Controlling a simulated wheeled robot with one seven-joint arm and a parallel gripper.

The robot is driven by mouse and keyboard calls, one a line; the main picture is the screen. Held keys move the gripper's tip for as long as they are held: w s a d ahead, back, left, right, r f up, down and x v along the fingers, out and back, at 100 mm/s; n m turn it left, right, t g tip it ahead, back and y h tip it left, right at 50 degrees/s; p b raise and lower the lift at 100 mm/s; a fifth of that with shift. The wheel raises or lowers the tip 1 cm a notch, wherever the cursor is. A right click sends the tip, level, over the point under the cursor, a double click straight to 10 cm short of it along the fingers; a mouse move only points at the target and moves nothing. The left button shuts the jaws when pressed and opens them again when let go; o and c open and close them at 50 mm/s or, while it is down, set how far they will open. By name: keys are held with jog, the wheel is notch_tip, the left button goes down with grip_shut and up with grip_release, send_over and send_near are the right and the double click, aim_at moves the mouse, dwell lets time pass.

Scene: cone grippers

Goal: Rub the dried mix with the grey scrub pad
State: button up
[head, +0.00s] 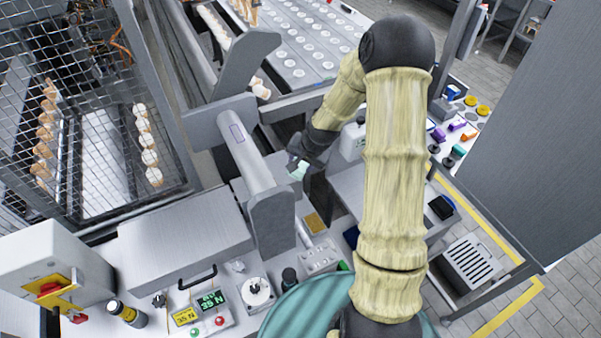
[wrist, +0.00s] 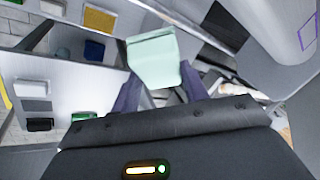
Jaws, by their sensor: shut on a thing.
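My gripper (head: 301,163) is beside the grey cylinder at the middle of the head view. Its two dark fingers (wrist: 158,86) are shut on a pale mint-green block (wrist: 153,58), which also shows small in the head view (head: 299,171). The block looks pale green rather than grey, and I cannot tell whether it is the scrub pad. A grey pad-like piece (wrist: 33,88) lies at the left of the wrist view, near a black piece (wrist: 40,125). I cannot make out the dried mix in either view.
A large grey cylinder (head: 246,158) on a thick support stands close left of my gripper. A tan pad (head: 316,222) lies on the bench below. A mesh cage (head: 40,85) is at left, a conveyor (head: 300,50) behind. A slatted grey crate (head: 470,262) is at right.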

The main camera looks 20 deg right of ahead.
notch_tip(320, 180, down, 6)
jog(key=shift+w+r+b, duration=0.1)
jog(key=shift+r+b, duration=0.15)
jog(key=shift+b, duration=0.45)
jog(key=shift+a+f, duration=0.1)
